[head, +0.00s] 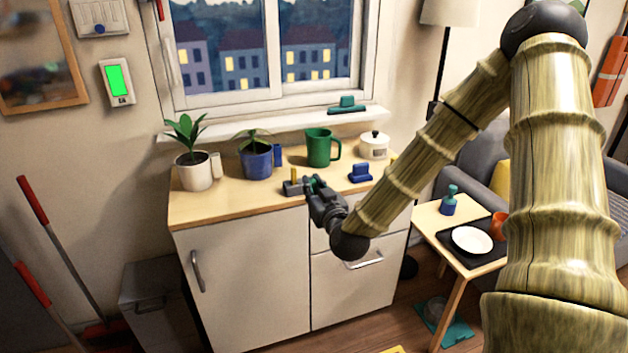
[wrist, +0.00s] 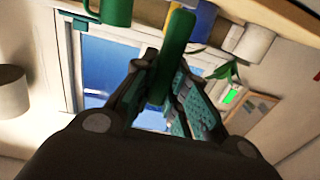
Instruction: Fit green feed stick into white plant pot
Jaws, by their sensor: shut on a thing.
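The white plant pot (head: 195,174) holds a leafy plant at the left end of the wooden counter. A small white sleeve (head: 216,166) sits against its right side. The pot also shows at the upper right of the wrist view (wrist: 254,42). My gripper (head: 312,185) is over the counter's front edge, well to the right of the pot. In the wrist view its fingers are shut on the green feed stick (wrist: 173,52), which stands out beyond the fingertips. The stick is small and mostly hidden in the head view. It is apart from the pot.
A blue pot (head: 257,160) with a plant and a green mug (head: 319,148) stand behind my gripper. A grey holder (head: 292,188) with a yellow stick is close on its left. A blue holder (head: 360,174) and white lidded jar (head: 373,146) are to the right.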

